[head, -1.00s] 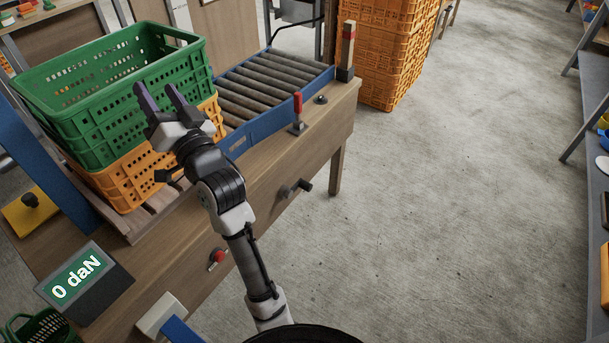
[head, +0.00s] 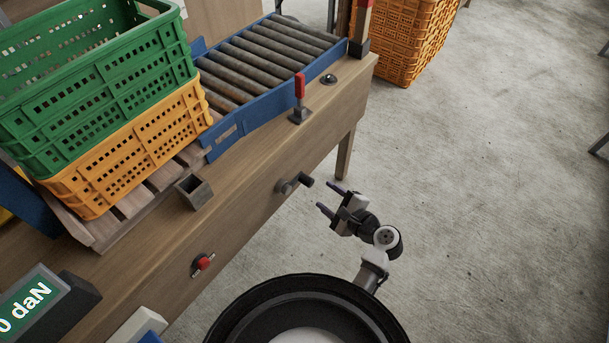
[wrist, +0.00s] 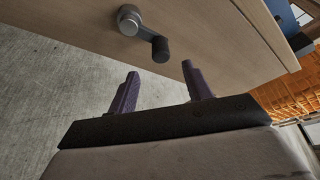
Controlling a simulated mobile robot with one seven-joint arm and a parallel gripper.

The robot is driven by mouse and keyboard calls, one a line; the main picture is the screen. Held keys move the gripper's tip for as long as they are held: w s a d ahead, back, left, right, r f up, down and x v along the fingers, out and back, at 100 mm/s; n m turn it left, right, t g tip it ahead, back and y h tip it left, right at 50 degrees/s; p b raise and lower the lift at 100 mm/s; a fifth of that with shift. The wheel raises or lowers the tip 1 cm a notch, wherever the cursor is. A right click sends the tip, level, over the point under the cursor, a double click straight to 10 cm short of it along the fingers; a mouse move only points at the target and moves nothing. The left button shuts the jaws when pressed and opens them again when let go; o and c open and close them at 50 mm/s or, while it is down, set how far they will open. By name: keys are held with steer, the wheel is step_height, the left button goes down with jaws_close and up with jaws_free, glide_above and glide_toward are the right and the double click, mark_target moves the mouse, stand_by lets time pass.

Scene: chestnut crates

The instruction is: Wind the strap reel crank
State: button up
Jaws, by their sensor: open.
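The strap reel crank (head: 294,183) sticks out from the front panel of the wooden bench. It has a grey round hub and a dark handle knob. In the wrist view the crank (wrist: 146,30) is at the top, its dark knob hanging to the lower right of the hub. My gripper (head: 328,197) is open and empty, in front of the bench and just right of the crank, apart from it. In the wrist view my gripper's two purple fingers (wrist: 160,85) point toward the panel, with the knob beyond the gap between them.
A green crate (head: 95,90) sits on an orange crate (head: 140,155) on the bench (head: 235,215). A red-handled lever (head: 299,95) stands by the roller conveyor (head: 262,65). A red knob (head: 203,262) is on the panel. A display (head: 30,305) reads 0 daN. Floor at right is clear.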

mark_target(304, 178)
steer(key=x, duration=1.1)
steer(key=shift+w+a+f, duration=0.1)
steer(key=shift+w+a, duration=0.05)
steer(key=shift+w, duration=0.1)
steer(key=shift+c, duration=0.3)
jaws_close()
